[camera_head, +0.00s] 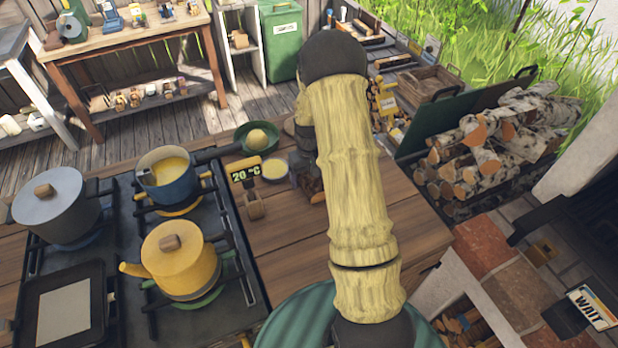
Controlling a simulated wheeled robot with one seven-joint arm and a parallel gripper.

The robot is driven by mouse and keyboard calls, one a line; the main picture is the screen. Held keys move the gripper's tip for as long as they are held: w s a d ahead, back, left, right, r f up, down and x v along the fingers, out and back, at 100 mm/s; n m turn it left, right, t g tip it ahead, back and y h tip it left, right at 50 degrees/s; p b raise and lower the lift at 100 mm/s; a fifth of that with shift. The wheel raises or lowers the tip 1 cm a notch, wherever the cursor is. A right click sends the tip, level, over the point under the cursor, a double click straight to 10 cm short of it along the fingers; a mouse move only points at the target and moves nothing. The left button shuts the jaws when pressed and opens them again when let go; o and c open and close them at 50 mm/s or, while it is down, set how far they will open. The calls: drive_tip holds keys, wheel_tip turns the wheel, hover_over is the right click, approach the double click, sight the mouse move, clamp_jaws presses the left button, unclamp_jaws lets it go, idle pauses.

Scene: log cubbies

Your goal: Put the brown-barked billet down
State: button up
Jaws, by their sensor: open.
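A reddish-brown piece (312,190), probably the brown-barked billet, shows on the wooden counter (285,235) just left of my arm. My arm hides most of it, so its full shape and bark cannot be made out. My gripper (308,172) is dark, points down and is open right over this piece. Its fingers are partly hidden behind my pale yellow arm, and I cannot tell whether they touch the piece.
Stacked birch logs (490,150) lie right, beyond the counter edge.

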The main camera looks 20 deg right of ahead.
idle(0.3)
drive_tip(key=c, duration=1.3)
drive_tip(key=shift+r, duration=0.1)
wheel_tip(320, 180, up, 10)
drive_tip(key=shift+f+b, duration=0.1)
drive_tip(key=shift+b, duration=1)
